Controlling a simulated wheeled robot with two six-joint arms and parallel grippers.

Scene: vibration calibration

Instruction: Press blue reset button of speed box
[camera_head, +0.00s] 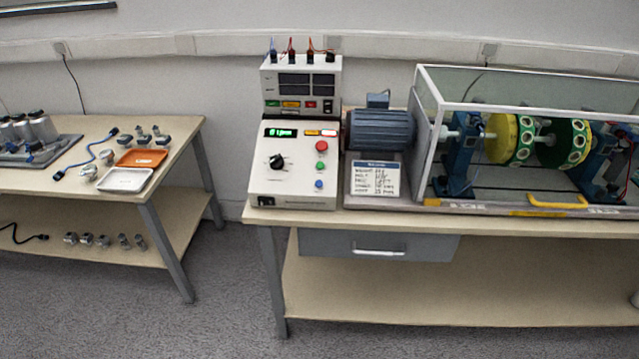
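The speed box (262,187) is a light grey sloped console at the left end of the right table. Its small blue button (319,184) is the lowest of three in a column, below a green button (320,166) and a red button (321,147). A black knob (276,161) is left of the buttons. A green lit display (281,132) is at the top, its text too blurred to read surely. Nothing covers the blue button. Neither of my grippers shows in this view.
A meter box (301,91) with cables stands behind the speed box. A blue motor (380,130) and a glass-walled rotor rig (520,140) fill the right side of the table (500,226). A left table (100,190) holds trays and sensors. Grey floor lies between the tables.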

